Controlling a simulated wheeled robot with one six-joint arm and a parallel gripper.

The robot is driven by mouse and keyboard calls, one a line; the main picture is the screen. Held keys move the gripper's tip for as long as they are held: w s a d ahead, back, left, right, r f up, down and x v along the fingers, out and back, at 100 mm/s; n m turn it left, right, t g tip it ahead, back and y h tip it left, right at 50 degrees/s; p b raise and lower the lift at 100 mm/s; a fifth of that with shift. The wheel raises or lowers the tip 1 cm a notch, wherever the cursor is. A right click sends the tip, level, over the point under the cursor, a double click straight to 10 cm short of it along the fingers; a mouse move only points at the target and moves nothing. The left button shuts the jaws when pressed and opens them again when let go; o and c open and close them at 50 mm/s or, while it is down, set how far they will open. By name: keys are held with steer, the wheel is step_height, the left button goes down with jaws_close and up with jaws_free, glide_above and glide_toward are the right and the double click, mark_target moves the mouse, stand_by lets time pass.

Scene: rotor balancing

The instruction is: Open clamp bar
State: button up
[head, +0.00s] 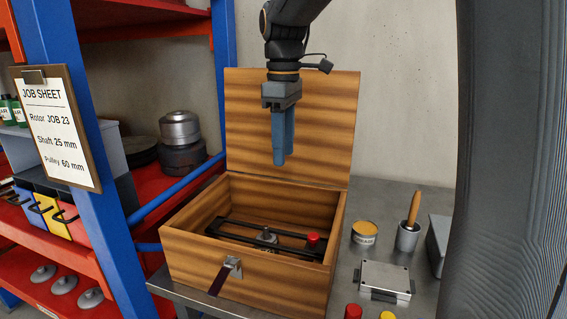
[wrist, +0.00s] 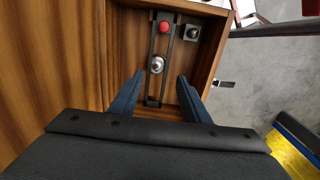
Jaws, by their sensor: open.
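The clamp bar (head: 238,235) is a dark frame of two long rails lying across the inside of the open wooden box (head: 185,249). A red knob (head: 313,239) sits at its right end, and a metal rotor part (head: 267,235) stands at its middle. In the wrist view the bar (wrist: 172,55) runs away from me, with the red knob (wrist: 165,26) at the far end and the silver part (wrist: 157,64) between the rails. My gripper (head: 283,160) points down above the box, in front of its raised lid, empty. Its blue fingers (wrist: 158,92) stand apart in the wrist view.
The box's lid (head: 240,115) stands upright behind it. A tin (head: 365,232), a cup with a wooden-handled tool (head: 408,236) and a metal block (head: 386,279) stand right of the box. The shelf rack with the job sheet (head: 62,130) is on the left.

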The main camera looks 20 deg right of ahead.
steer(key=shift+r, duration=2.1)
